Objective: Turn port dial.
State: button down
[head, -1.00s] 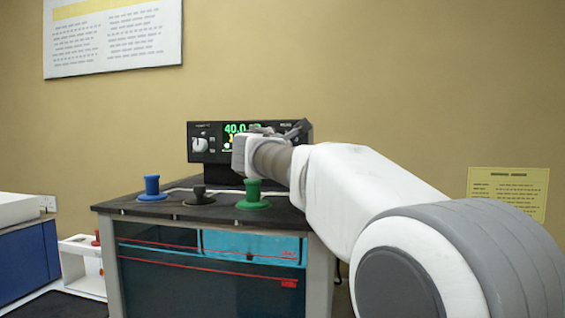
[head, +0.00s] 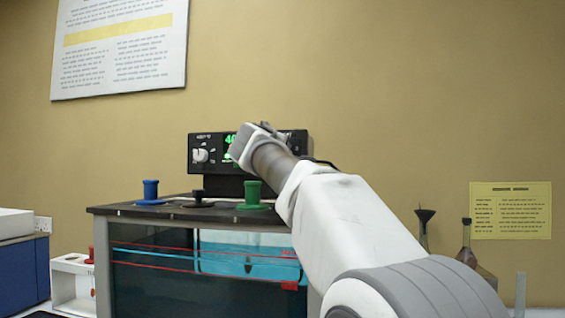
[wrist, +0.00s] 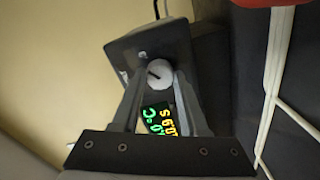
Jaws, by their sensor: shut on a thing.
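A black instrument (head: 224,165) with a green lit display stands on top of the bench unit. A white round dial (wrist: 160,73) on its panel shows between my fingers in the wrist view, at the right-hand end past the lit digits (wrist: 160,119). My gripper (wrist: 157,80) is shut on this dial, with one finger on each side. In the head view my gripper (head: 268,130) covers this dial and part of the display. A second white dial (head: 200,155), at the left end of the panel, is free of the gripper.
Blue (head: 150,192), black (head: 198,199) and green (head: 252,196) knobs stand along the front of the tank's dark top (head: 170,212). A dark funnel (head: 425,225) and a flask (head: 466,243) stand at right. A white rack (head: 72,285) stands at left.

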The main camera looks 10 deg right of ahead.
jog(key=shift+m+b, duration=0.3)
jog(key=shift+m, duration=0.3)
jog(key=shift+r, duration=0.1)
jog(key=shift+c, duration=2.2)
grip_release()
jog(key=b+v, duration=0.2)
jog(key=v, duration=1.5)
jog(key=shift+s+b, duration=0.2)
jog(key=shift+b, duration=0.15)
